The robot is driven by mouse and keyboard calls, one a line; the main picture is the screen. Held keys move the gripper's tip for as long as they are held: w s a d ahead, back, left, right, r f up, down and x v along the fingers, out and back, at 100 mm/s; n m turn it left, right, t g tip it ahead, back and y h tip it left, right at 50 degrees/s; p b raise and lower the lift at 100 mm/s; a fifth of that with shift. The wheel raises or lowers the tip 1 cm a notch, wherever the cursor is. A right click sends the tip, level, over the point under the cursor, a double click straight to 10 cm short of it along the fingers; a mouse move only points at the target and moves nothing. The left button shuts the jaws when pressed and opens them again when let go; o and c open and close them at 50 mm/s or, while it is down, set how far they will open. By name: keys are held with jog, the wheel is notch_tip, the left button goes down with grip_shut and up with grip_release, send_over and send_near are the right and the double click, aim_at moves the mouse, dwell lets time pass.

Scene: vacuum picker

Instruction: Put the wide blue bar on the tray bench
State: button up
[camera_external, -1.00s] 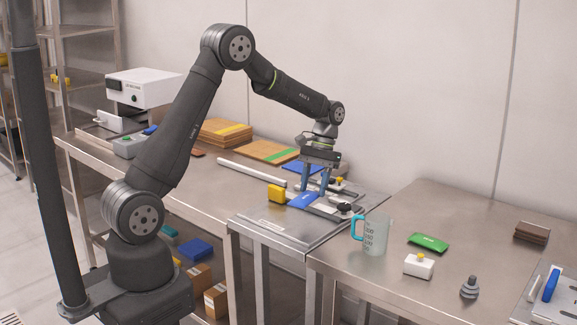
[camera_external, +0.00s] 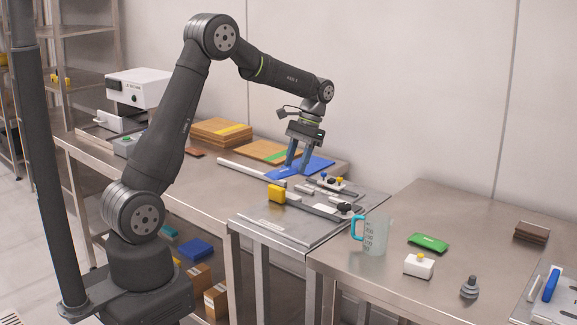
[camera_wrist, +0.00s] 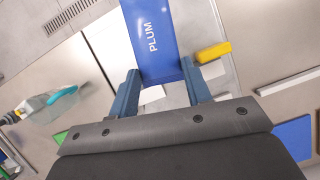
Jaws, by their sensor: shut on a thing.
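The wide blue bar (camera_wrist: 152,42), marked PLUM, is between the two blue fingers of my gripper (camera_wrist: 160,80) in the wrist view. My gripper (camera_external: 291,168) is shut on it. In the external view the held bar (camera_external: 275,174) shows beside the fingertips, in front of a flat blue panel (camera_external: 317,166), and their outlines run together. The bar appears to be above the surface; the gap cannot be judged. No label names the tray bench. A long steel bench (camera_external: 190,182) stands at left and another steel bench (camera_external: 455,215) at right.
Between the benches is a metal fixture plate (camera_external: 275,222) with clamps and a yellow block (camera_external: 276,194). A measuring jug (camera_external: 376,238), green packet (camera_external: 428,242) and white block (camera_external: 419,265) stand on the right bench. Brown boards (camera_external: 220,131) and a white rod (camera_external: 243,170) lie at left.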

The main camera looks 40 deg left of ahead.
jog(key=a+m+t+y, duration=0.1)
jog(key=a+m+y, duration=0.1)
jog(key=a+m, duration=0.6)
jog(key=m+t+y, duration=0.2)
jog(key=m+t, duration=0.2)
jog(key=m, duration=0.4)
send_over(224, 190)
jog(key=d, duration=0.3)
jog(key=f, duration=1.1)
jog(key=shift+s+a, duration=0.15)
jog(key=shift+a, duration=0.05)
jog(key=shift+a+f, duration=0.4)
jog(key=shift+a, duration=0.1)
jog(key=shift+f, duration=1.95)
jog(key=shift+f, duration=0.1)
jog(key=o, duration=1)
